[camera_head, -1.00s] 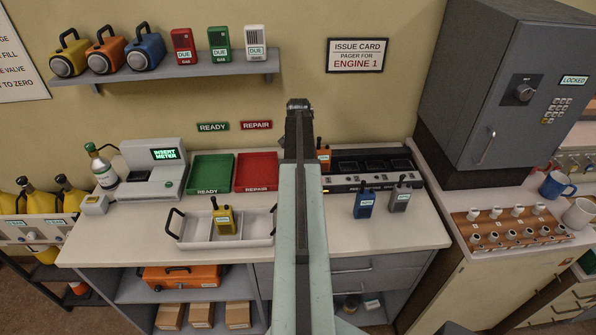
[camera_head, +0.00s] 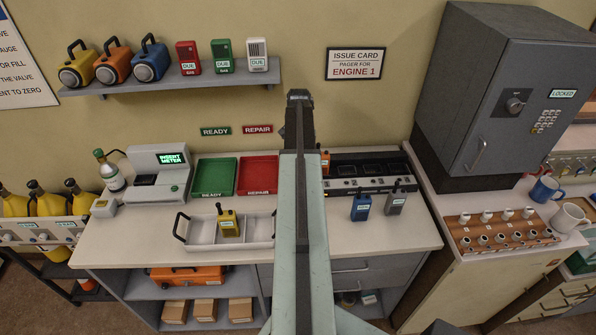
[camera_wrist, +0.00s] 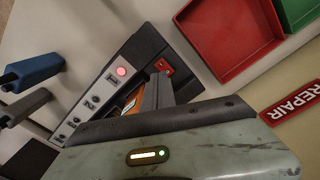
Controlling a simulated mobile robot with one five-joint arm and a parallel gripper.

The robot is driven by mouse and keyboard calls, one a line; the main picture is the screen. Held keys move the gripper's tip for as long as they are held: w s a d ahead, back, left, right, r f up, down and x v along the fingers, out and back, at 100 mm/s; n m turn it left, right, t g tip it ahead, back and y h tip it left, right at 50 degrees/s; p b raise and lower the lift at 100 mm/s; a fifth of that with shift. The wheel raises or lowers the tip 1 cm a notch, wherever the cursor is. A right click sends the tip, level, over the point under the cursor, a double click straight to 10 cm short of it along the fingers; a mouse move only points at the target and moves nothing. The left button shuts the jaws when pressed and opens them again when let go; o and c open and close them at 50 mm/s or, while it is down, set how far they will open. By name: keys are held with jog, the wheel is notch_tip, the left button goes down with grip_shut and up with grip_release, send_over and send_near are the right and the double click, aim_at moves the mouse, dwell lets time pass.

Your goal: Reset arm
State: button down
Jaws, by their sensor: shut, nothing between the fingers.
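My arm rises up the middle of the head view, with my gripper (camera_head: 298,97) at its top end, in front of the wall. The gripper is shut and holds nothing. In the wrist view, my own pale green arm link fills the lower part and covers part of the black charger (camera_wrist: 130,75). The charger (camera_head: 378,184) also shows in the head view, to the right of my arm. An orange radio (camera_head: 325,161) at its left end is partly hidden by my arm.
A blue radio (camera_head: 360,206) and a grey radio (camera_head: 396,200) stand before the charger. A white tray (camera_head: 262,229) with a yellow radio (camera_head: 228,223) lies left of my arm. Behind it are a green tray (camera_head: 214,178) and a red tray (camera_head: 257,176). A grey locked cabinet (camera_head: 500,100) stands right.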

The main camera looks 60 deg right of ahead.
dwell(0.3)
jog(key=w+a+n, duration=0.3)
jog(key=w+a, duration=0.3)
jog(key=a, duration=0.6)
jog(key=w+a+n, duration=0.4)
jog(key=w+a, duration=0.3)
jog(key=a, duration=0.5)
jog(key=w+a+n, duration=0.3)
jog(key=w+a, duration=0.3)
jog(key=a, duration=0.6)
jog(key=s+a+n, duration=0.2)
jog(key=a+n, duration=0.5)
jog(key=a, duration=1.7)
notch_tip(320, 180, down, 7)
jog(key=s+d+b, duration=0.1)
jog(key=b, duration=0.6)
jog(key=shift+s, duration=0.2)
jog(key=shift+f, duration=0.1)
